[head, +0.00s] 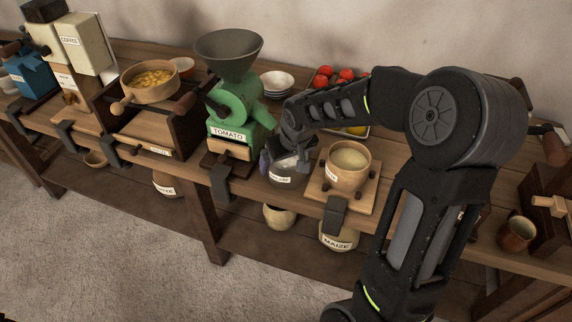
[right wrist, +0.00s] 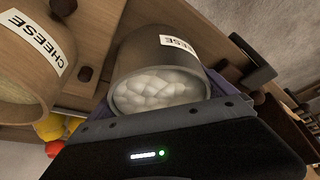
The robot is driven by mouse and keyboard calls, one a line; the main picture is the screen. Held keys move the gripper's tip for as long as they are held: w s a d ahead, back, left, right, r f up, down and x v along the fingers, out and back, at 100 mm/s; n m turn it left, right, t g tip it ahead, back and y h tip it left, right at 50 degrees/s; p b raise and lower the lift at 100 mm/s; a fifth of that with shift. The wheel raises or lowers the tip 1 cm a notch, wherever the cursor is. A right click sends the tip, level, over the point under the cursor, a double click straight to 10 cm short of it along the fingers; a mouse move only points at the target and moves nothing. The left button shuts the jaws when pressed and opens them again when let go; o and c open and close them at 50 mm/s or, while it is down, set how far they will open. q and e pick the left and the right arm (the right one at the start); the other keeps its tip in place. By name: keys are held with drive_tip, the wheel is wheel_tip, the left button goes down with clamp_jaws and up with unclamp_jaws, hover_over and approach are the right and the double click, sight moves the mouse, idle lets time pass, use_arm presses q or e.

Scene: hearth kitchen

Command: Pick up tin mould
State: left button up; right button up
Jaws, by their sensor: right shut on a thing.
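The tin mould (head: 281,177) is a grey round tin with a white label, near the middle of the bench in the head view. In the right wrist view the tin mould (right wrist: 148,52) is filled with pale white lumps and its label reads CHEESE. My right gripper (head: 286,160) is shut on it from above. In the right wrist view the purple-padded fingers of my right gripper (right wrist: 162,97) lie on both sides of it. I cannot tell whether its base touches the bench. My left gripper is not in view.
A wooden tub (head: 347,177) with a CHEESE label stands on a board just right of the mould. A green TOMATO mill (head: 238,110) stands close on the left. Behind are white bowls (head: 277,82) and a tray of tomatoes (head: 325,82). Pots stand on the lower shelf.

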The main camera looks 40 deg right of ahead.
drive_tip(key=shift+r, duration=0.15)
drive_tip(key=shift+w+r, duration=0.1)
drive_tip(key=shift+r, duration=0.7)
use_arm(q)
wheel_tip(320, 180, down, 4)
drive_tip(key=b, duration=0.4)
use_arm(e)
drive_tip(key=s+a, duration=1)
drive_tip(key=a, duration=0.4)
drive_tip(key=shift+s+a, duration=0.2)
drive_tip(key=shift+a, duration=0.2)
drive_tip(key=shift+f, duration=0.15)
